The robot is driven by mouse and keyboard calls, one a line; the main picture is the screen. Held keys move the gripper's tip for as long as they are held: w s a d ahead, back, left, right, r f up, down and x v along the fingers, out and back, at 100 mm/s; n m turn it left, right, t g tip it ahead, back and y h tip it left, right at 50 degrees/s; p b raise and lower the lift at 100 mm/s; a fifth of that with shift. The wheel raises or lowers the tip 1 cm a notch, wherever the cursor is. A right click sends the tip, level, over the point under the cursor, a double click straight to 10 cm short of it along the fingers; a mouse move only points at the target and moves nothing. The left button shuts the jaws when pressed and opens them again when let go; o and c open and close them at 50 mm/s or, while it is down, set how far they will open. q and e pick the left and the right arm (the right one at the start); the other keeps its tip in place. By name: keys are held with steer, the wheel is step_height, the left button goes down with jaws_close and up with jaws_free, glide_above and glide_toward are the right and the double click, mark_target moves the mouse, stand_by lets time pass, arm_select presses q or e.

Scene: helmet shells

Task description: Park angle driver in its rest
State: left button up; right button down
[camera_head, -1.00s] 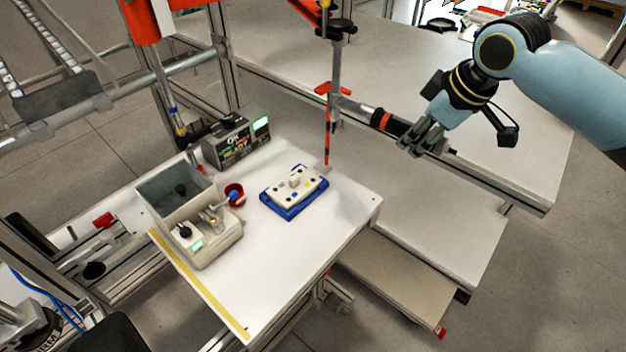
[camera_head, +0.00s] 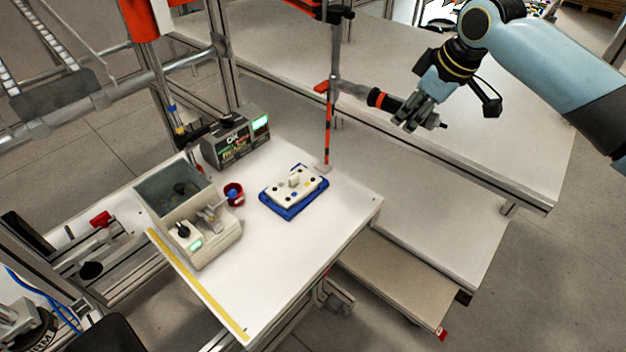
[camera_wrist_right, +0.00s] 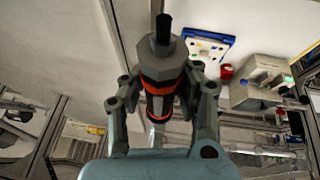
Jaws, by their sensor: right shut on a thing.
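The angle driver (camera_head: 379,98), a dark tool with orange bands and a grey front end, is in my right gripper (camera_head: 408,112). In the head view it lies nearly level, above the table, its grey end pointing left at the upright pole. I cannot tell whether it touches the pole. In the right wrist view the driver (camera_wrist_right: 160,72) stands between both fingers, its black end at the top. A red bracket (camera_head: 322,87) sits on the pole; whether it is the rest is unclear. My left gripper is not in view.
The white table (camera_head: 300,252) holds a blue tray with a white part (camera_head: 292,188), a red cup (camera_head: 233,197), a grey bin unit (camera_head: 200,220) and a display box (camera_head: 238,143). The pole (camera_head: 328,130) rises at its back edge. A long bench (camera_head: 480,150) lies behind.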

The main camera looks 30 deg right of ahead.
steer(key=shift+r+p, duration=0.1)
steer(key=shift+p, duration=0.4)
steer(key=c, duration=0.9)
jaws_free()
steer(key=shift+o, duration=0.3)
steer(key=shift+s, duration=0.1)
steer(key=o, duration=0.8)
steer(key=shift+c, duration=0.2)
